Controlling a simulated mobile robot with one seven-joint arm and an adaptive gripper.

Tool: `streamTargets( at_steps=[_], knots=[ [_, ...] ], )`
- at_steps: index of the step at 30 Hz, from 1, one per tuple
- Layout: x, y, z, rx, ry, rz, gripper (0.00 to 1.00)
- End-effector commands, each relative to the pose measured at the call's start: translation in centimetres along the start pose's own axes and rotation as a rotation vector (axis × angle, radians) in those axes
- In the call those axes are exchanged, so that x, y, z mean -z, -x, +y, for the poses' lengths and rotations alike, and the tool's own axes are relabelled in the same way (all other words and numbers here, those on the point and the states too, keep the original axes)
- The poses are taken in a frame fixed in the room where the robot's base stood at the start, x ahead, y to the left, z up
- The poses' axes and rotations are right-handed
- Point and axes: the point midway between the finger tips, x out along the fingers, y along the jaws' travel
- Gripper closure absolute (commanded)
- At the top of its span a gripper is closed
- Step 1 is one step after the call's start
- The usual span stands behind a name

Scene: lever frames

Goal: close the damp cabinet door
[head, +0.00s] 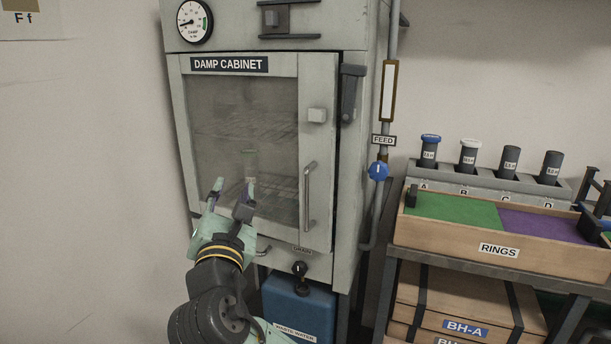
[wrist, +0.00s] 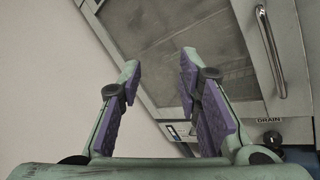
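The damp cabinet door (head: 313,79) is a pale grey frame around a dusty window, with the label "DAMP CABINET" on top. A dark gap runs down its right edge, so it looks slightly ajar. Its vertical bar handle (head: 308,197) is at the lower right and also shows in the wrist view (wrist: 270,50). A dark latch lever (head: 348,94) hangs on the cabinet (head: 345,268) just right of the door. My gripper (head: 233,188) is open and empty, in front of the window's lower left, left of the handle. In the wrist view its purple-padded fingers (wrist: 160,65) stand apart.
A blue waste water container (head: 290,304) stands under the cabinet, below a drain valve (head: 300,269). A feed pipe with a blue valve (head: 378,171) runs along the right. Further right, a shelf holds a rings tray (head: 445,232). Wall fills the left.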

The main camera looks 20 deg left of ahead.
Motion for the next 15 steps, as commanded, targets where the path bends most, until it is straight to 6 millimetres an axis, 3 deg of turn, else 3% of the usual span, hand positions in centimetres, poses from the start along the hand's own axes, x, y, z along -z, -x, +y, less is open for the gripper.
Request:
streamTargets(
  at_steps=[1,3,6,11,15],
  knots=[
    [-0.9,-0.4,-2.5,0.098,0.137,0.000,0.69],
    [-1.3,-0.4,-5.8,0.217,0.304,0.018,0.69],
    [-1.7,0.0,-8.9,0.332,0.465,0.050,0.69],
    [-1.9,0.1,-10.9,0.404,0.562,0.079,0.69],
    [-2.0,-1.3,-11.6,0.408,0.565,0.081,0.69]
  ],
)
